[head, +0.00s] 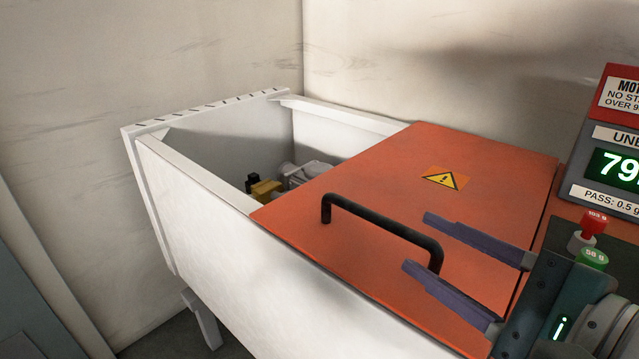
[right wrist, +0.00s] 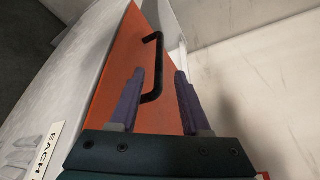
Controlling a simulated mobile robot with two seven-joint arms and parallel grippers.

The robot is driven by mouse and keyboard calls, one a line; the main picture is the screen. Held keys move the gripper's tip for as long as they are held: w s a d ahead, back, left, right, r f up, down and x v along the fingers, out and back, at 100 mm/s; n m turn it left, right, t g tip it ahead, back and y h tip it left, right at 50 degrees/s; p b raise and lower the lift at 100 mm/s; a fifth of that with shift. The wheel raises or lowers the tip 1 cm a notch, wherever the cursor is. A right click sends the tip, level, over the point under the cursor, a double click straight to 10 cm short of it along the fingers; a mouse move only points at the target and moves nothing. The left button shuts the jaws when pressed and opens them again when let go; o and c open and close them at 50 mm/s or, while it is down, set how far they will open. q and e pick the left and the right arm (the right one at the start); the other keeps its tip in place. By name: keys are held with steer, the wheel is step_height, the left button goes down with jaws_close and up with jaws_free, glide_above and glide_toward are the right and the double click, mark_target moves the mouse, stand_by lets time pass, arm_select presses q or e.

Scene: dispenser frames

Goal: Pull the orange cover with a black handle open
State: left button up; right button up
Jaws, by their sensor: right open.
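The orange cover (head: 400,190) lies on top of a white box, over its right part, with the box's left part uncovered. A yellow warning label (head: 446,179) is on the cover. My left gripper is not in view.
The white box (head: 190,178) is open at the left, with yellow and grey parts (head: 290,182) inside. A display panel (head: 610,165) and red and green knobs (head: 594,225) stand at the right. Pale walls close in behind.

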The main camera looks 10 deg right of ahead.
mark_target(388, 228)
steer(key=shift+w+a+f, duration=0.15)
steer(key=shift+w+a, duration=0.05)
steer(key=shift+w, duration=0.2)
steer(key=b+x, duration=0.2)
steer(key=x, duration=0.4)
steer(key=shift+w+a+f, duration=0.1)
steer(key=shift+w+a, duration=0.05)
steer(key=shift+w, duration=0.15)
steer(key=shift+w+a+b, duration=0.2)
steer(key=shift+w+b, duration=0.15)
steer(key=shift+w, duration=0.2)
steer(key=shift+c, duration=0.4)
jaws_close()
